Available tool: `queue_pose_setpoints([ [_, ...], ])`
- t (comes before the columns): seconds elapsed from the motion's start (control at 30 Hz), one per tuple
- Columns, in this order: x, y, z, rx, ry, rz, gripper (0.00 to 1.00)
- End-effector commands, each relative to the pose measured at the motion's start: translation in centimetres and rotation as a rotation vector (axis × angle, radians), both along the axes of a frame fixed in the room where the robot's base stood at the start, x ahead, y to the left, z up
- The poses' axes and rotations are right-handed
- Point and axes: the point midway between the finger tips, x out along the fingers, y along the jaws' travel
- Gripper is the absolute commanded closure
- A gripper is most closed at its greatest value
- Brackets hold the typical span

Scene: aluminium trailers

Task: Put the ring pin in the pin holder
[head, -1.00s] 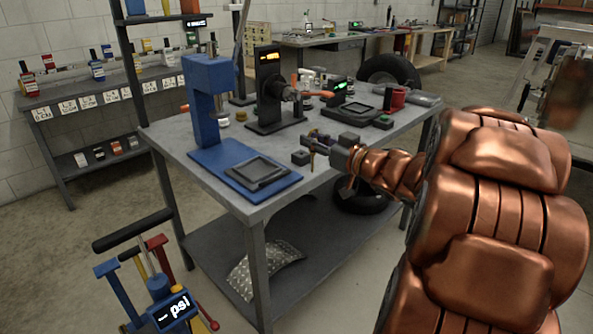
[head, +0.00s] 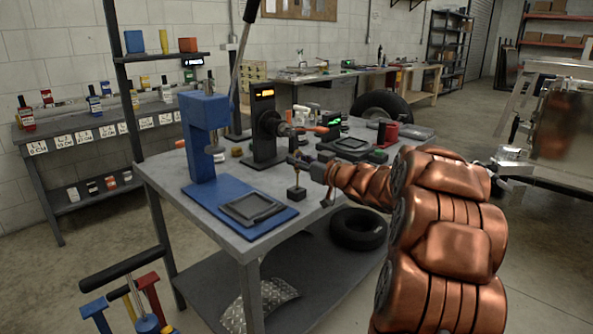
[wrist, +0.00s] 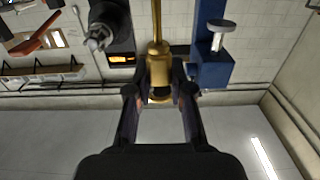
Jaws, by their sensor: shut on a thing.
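My gripper (head: 300,162) is above the near side of the grey workbench, shut on a brass-coloured pin (wrist: 157,45). In the wrist view, which looks upside down, the fingers (wrist: 158,92) close around the pin's ring end. Its shaft runs away from them toward the top edge, where its tip is cut off. In the head view the pin is small and hangs down toward a small dark block (head: 296,194) on the bench. The block may be the pin holder. I cannot tell whether the pin touches or enters it.
A blue press (head: 204,135) with a dark tray (head: 252,208) stands left of my gripper. A black stand with an orange display (head: 263,125) is behind. Several small instruments crowd the bench's far right. A tyre (head: 357,228) lies on the lower shelf.

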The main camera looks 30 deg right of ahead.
Motion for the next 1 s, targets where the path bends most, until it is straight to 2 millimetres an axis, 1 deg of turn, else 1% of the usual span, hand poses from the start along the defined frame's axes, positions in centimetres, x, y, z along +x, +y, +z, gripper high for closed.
queue_pose_setpoints([
  [0.1,1.0,-0.4,0.1,-0.002,-0.004,0.0,1.0],
  [0.37,2.1,-0.8,-0.2,-0.001,-0.001,0.001,1.0],
  [0.4,2.0,-0.8,-1.0,0.003,0.0,0.001,1.0],
  [0.5,1.9,-0.8,-2.6,0.003,0.0,0.001,1.0],
  [0.6,1.9,-0.8,-3.6,0.001,-0.002,0.0,1.0],
  [0.87,1.9,-0.8,-3.6,-0.001,-0.002,0.0,1.0],
  [1.0,1.9,-0.8,-3.9,-0.001,-0.001,0.0,1.0],
])
